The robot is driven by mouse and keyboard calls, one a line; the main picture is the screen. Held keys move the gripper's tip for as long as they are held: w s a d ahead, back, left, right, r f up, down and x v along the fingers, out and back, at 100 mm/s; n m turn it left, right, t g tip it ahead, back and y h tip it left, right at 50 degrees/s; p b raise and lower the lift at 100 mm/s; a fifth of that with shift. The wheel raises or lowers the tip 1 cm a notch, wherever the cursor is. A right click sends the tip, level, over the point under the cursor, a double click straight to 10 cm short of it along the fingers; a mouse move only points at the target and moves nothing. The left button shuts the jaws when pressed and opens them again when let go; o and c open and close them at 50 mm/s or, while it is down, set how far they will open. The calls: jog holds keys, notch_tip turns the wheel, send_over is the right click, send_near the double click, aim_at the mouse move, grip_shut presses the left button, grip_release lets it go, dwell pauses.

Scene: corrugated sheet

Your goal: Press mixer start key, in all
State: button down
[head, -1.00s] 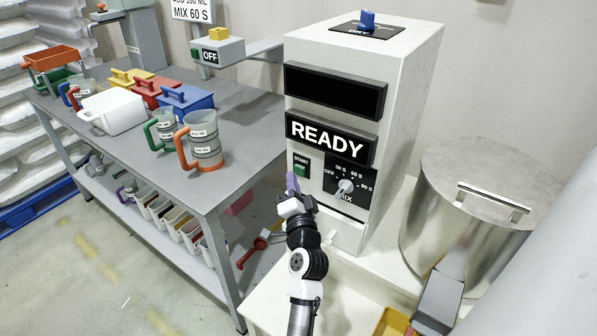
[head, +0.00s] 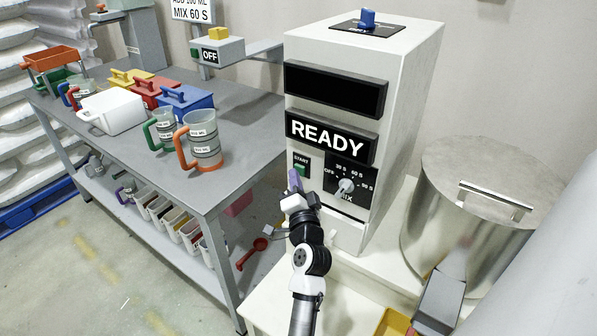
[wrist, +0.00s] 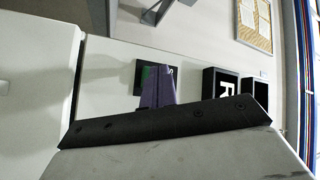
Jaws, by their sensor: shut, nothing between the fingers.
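The mixer start key is a green key (head: 301,169) under a START label on the front of the white control cabinet (head: 413,100). In the wrist view the green key (wrist: 147,78) is partly hidden behind the purple fingers. My gripper (head: 295,180) is shut and empty, its purple fingertips just below and left of the key in the head view. In the wrist view the fingertips (wrist: 160,88) overlap the dark START plate; I cannot tell whether they touch. The display (head: 328,139) reads READY. The MIX dial (head: 346,186) sits right of the key.
A steel drum with a lid (head: 480,205) stands to the right. A grey table (head: 245,125) with jugs and coloured lidded boxes is on the left. A switch box reading OFF (head: 211,52) is behind it. A sign (head: 191,9) reads MIX 60 S.

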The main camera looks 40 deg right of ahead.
jog(key=shift+d, duration=0.25)
jog(key=shift+a, duration=0.1)
dwell(0.4)
jog(key=shift+s+a, duration=0.25)
jog(key=shift+a, duration=0.45)
jog(key=shift+s+a+p, duration=0.25)
jog(key=shift+a+p, duration=0.15)
jog(key=shift+a, duration=0.4)
jog(key=shift+s+a+p, duration=0.3)
jog(key=shift+a+p, duration=0.1)
jog(key=shift+a, duration=0.4)
jog(key=shift+s+a+p, duration=0.25)
jog(key=shift+a+p, duration=0.15)
jog(key=shift+a, duration=0.4)
